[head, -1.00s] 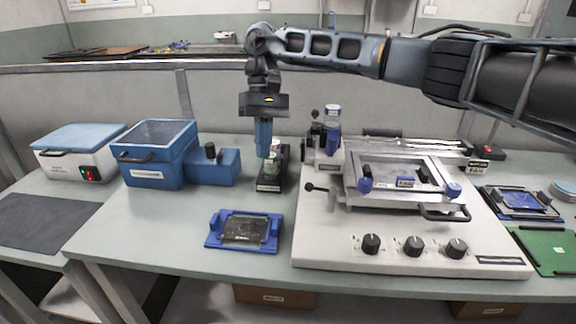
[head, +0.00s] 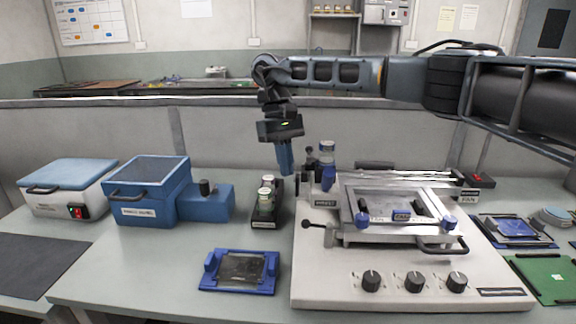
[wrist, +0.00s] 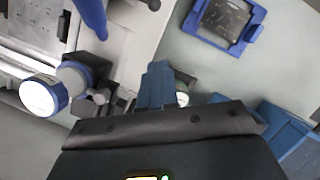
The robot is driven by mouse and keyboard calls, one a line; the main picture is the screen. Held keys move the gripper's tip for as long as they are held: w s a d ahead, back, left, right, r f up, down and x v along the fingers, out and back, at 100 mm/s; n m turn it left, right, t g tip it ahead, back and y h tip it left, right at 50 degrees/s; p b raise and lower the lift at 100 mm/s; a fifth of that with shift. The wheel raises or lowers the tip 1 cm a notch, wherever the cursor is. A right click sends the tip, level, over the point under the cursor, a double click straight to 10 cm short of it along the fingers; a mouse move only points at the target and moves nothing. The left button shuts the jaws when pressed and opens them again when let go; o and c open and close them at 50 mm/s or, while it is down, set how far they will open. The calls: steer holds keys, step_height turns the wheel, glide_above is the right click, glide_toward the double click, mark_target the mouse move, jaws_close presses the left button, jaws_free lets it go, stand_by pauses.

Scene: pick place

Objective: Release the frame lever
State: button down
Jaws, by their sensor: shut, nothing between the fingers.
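The stencil printer (head: 420,290) stands at the right of the bench with a metal frame (head: 350,195) on top. A short lever with a black ball end (head: 306,224) sticks out at the frame's left side; which part is the frame lever is not labelled legibly. Another black knob (head: 309,152) stands at the back left of the printer, beside a blue-and-white bottle (head: 327,152). My gripper (head: 286,172) hangs in the air left of that bottle, touching nothing, with its blue fingers shut and empty. The fingers also show in the wrist view (wrist: 158,82).
A black holder with small jars (head: 267,212) stands left of the printer, close below my gripper. A blue fixture with a board (head: 240,270) lies in front. Open bench lies between fixture and holder.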

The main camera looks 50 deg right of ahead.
steer(key=s+f, duration=0.1)
steer(key=f, duration=0.1)
steer(key=s+a+f+p, duration=0.1)
steer(key=s+f, duration=0.1)
steer(key=f, duration=0.1)
steer(key=s+f+p, duration=0.1)
steer(key=f, duration=0.1)
steer(key=shift+s+a+f, duration=0.15)
steer(key=shift+s+a, duration=0.15)
steer(key=shift+s, duration=0.1)
steer(key=shift+s+a+f, duration=0.2)
steer(key=shift+s, duration=0.3)
